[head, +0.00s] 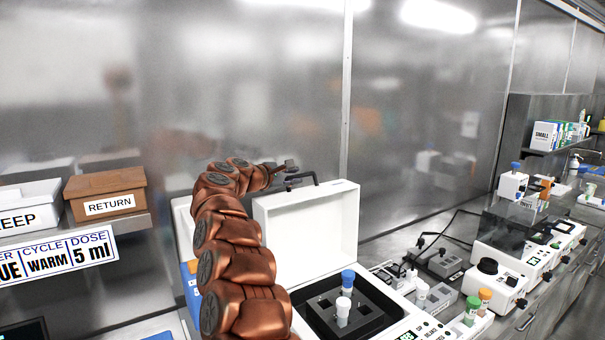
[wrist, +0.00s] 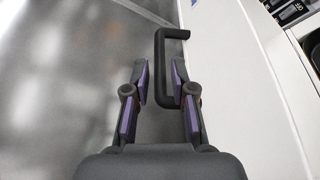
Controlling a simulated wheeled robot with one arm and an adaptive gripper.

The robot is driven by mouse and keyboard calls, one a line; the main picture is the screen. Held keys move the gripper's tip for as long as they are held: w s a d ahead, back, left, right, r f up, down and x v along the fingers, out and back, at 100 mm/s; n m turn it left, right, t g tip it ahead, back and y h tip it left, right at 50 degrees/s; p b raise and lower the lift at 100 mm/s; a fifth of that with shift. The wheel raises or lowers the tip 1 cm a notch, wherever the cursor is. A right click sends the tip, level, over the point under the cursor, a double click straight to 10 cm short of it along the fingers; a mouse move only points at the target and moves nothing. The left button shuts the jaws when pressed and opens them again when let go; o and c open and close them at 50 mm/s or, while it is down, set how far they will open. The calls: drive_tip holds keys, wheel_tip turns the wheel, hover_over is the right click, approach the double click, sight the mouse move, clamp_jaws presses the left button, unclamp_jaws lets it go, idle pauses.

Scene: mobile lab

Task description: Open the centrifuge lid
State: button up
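The white lid (head: 318,222) stands raised, about upright, at the back of a white unit with a dark well (head: 375,318), which looks like the centrifuge. A black handle (head: 303,178) sits at the lid's top edge. In the wrist view the handle (wrist: 161,75) is a bracket fixed to the white lid (wrist: 225,90). My gripper (wrist: 159,80) has its two fingers apart, one on each side of the handle's long bar, with small gaps visible. In the head view my gripper (head: 288,176) is at the lid's top, partly hidden by my arm.
A blue-capped tube (head: 348,280) and a white-capped tube (head: 343,308) stand in the well. More instruments (head: 500,270) and capped tubes (head: 472,308) line the bench to the right. RETURN box (head: 106,192) is on a shelf at left. A metal wall is behind the lid.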

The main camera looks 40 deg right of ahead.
sight(299, 176)
drive_tip(key=shift+p+x, duration=1.05)
drive_tip(key=shift+x, duration=1.4)
clamp_jaws()
